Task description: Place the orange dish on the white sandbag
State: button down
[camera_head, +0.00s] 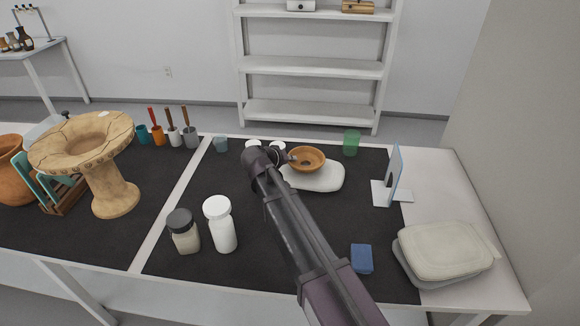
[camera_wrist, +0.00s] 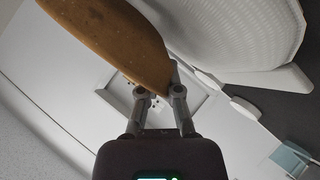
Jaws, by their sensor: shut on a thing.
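The orange dish (camera_head: 306,154) is a shallow round bowl, seen over the white sandbag (camera_head: 318,180) near the back of the table. My gripper (camera_head: 291,158) is shut on the dish's left rim, with my arm reaching in from the front. In the wrist view the dish (camera_wrist: 110,38) stretches from the fingertips (camera_wrist: 158,88) to the upper left. The pale textured sandbag (camera_wrist: 245,35) is close beside it there. I cannot tell whether the dish touches the sandbag. My wrist partly hides the sandbag's left end in the head view.
A green cup (camera_head: 351,143) stands just behind right, and a blue-grey cup (camera_head: 221,144) behind left. A white bottle (camera_head: 221,225) and dark-lidded jar (camera_head: 184,232) stand at front left. A metal stand (camera_head: 394,178) and blue block (camera_head: 361,258) are on the right.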

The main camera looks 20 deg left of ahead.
jog(key=shift+f, duration=0.4)
jog(key=shift+f+b, duration=0.2)
jog(key=shift+b, duration=0.2)
jog(key=c, duration=1.1)
grip_release()
jog(key=shift+r, duration=0.2)
jog(key=shift+s+r+p, duration=0.1)
jog(key=shift+r+p, duration=0.05)
jog(key=shift+p, duration=0.25)
jog(key=shift+s+a+r, duration=0.15)
jog(key=shift+s+r, duration=0.05)
jog(key=shift+s, duration=0.05)
jog(key=p+v, duration=0.6)
jog(key=v, duration=0.5)
